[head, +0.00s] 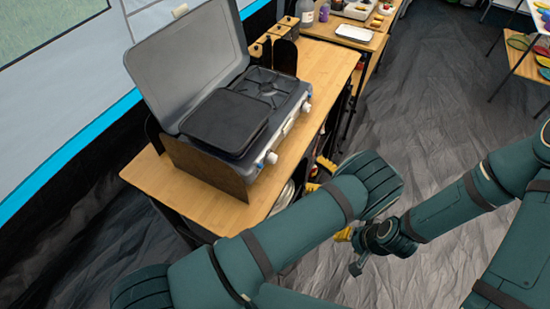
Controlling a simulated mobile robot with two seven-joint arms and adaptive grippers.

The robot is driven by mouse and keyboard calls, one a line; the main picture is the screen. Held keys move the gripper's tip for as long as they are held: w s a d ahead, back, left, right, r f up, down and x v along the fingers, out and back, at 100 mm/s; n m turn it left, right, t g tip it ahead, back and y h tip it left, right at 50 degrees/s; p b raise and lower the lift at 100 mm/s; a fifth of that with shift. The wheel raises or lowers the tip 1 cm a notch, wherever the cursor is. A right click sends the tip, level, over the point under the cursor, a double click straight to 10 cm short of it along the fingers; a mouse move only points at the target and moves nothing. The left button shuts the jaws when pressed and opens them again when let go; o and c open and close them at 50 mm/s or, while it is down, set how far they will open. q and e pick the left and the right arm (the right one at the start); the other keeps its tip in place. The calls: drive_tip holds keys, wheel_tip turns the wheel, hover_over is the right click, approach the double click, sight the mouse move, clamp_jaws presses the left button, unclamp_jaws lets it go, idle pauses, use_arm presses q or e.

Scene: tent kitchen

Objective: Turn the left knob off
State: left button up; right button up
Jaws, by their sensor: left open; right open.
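The grey camping stove (285,125) stands on a wooden table with its lid raised. Its left knob (271,158) is the pale one at the near end of the front panel. The right knob (306,106) is at the far end. The knobs are too small to read their setting. My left gripper (318,175) shows as yellow fingers, open, right of the left knob and apart from it, beside the table edge; my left arm hides the rest. My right gripper (350,250) is open and empty, low over the floor, partly hidden behind my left arm.
A black griddle plate (228,121) covers the stove's near half, and a bare burner grate (264,86) the far half. The wooden table (180,195) is clear at its near end. A second table behind holds a white tray (354,33) and bottles. Open floor lies right.

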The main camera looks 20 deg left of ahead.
sight(276, 160)
use_arm(q)
drive_tip(key=a, duration=0.4)
drive_tip(key=w+a+p, duration=0.1)
drive_tip(key=a, duration=0.3)
drive_tip(key=a+p, duration=0.1)
drive_tip(key=a, duration=0.3)
drive_tip(key=shift+w+a, duration=0.1)
drive_tip(key=shift+w, duration=0.2)
clamp_jaws()
